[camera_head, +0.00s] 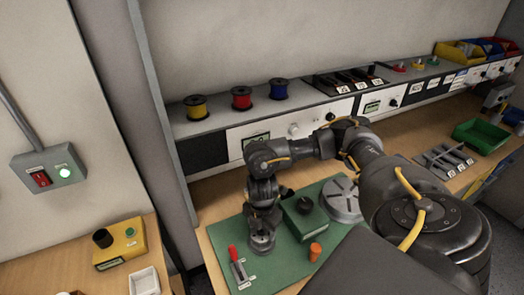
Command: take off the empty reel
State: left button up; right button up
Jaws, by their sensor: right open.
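My right arm reaches in from the right and bends down over the left part of the green mat (285,262). My right gripper (262,238) points down there, low over the mat; it is open, and its fingertips are hard to make out. I cannot pick out an empty reel for sure. On the back shelf stand a yellow reel (196,107), a red reel (241,98) and a blue reel (278,89), all with coloured windings. My left gripper is not in view.
The mat also holds a green box with a dark knob (305,211), a slotted grey disc (343,199), an orange cylinder (315,252) and a red-handled lever (234,255). A green tray (481,136) stands right. A yellow device (122,245) and white dish (145,281) are left.

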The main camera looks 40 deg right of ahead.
jog(key=shift+f, duration=1)
jog(key=c, duration=0.7)
jog(key=shift+r, duration=0.1)
jog(key=shift+r+p, duration=3.9)
jog(key=shift+p, duration=0.3)
jog(key=shift+r, duration=2.5)
